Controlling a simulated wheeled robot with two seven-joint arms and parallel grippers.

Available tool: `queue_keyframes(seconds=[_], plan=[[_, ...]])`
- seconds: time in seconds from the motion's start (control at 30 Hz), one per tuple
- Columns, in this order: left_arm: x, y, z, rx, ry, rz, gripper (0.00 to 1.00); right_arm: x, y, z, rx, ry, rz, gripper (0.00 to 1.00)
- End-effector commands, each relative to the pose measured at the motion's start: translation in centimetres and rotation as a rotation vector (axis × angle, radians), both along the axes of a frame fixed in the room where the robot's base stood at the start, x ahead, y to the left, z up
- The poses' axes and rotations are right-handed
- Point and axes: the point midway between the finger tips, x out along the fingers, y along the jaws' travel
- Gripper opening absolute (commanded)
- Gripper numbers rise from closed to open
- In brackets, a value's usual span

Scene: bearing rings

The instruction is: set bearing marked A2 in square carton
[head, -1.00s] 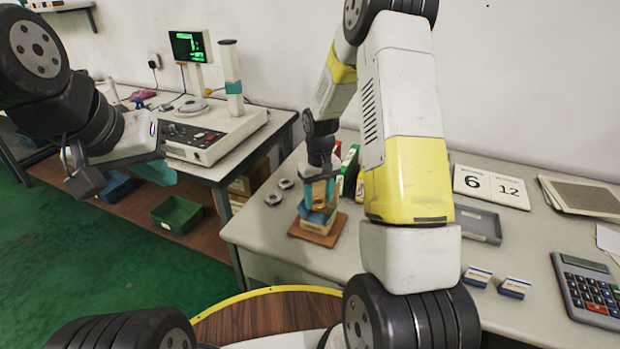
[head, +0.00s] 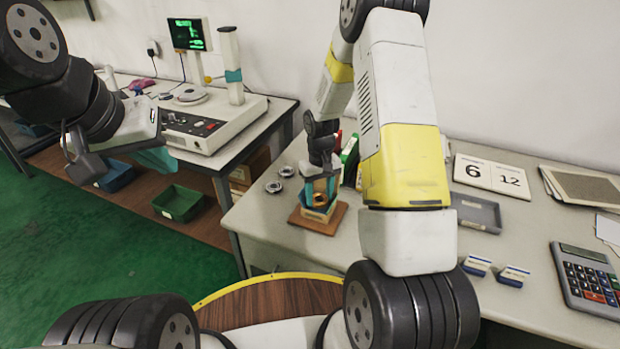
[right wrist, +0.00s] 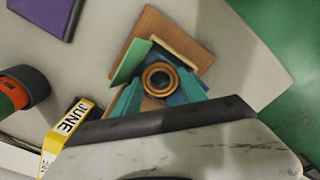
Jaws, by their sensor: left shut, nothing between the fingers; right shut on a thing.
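My right gripper (head: 319,196) is shut on a copper-brown bearing ring (right wrist: 160,79), held between its teal fingers. Any marking on the ring is too small to read. The ring is over a small square carton (right wrist: 182,52) with tan walls, which stands on a brown wooden board (head: 327,227). The fingers hide much of the carton, and I cannot tell whether the ring touches its inside. Two silvery bearing rings lie on the table left of the board, one nearer (head: 273,187) and one farther (head: 287,171). My left gripper (head: 84,172) is shut and empty, away at the left.
A grey tray (head: 476,213), two small blue-and-white boxes (head: 477,265) and a calculator (head: 590,283) lie to the right. The table front left of the board is clear.

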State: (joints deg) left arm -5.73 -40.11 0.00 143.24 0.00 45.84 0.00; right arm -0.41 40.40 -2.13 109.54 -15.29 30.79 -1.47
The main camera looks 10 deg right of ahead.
Motion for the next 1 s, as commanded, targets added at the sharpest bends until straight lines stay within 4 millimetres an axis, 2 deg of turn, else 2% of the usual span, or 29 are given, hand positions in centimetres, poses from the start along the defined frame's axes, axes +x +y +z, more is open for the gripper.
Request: queue_keyframes(seconds=[0.3, 0.33, 0.43, 1.0], plan=[[0.00, 0.00, 0.00, 0.000, 0.000, 0.000, 0.00, -0.04, 0.01, 0.03, 0.000, -0.001, 0.000, 0.01], [0.00, 0.00, 0.00, 0.000, 0.000, 0.000, 0.00, -0.04, 0.01, 0.03, 0.000, -0.001, 0.000, 0.53], [0.00, 0.00, 0.00, 0.000, 0.000, 0.000, 0.00, -0.05, 0.01, 0.03, 0.000, -0.001, 0.000, 0.72], [0.00, 0.00, 0.00, 0.000, 0.000, 0.000, 0.00, -0.06, -0.13, 0.00, -0.001, 0.000, -0.002, 0.74]])
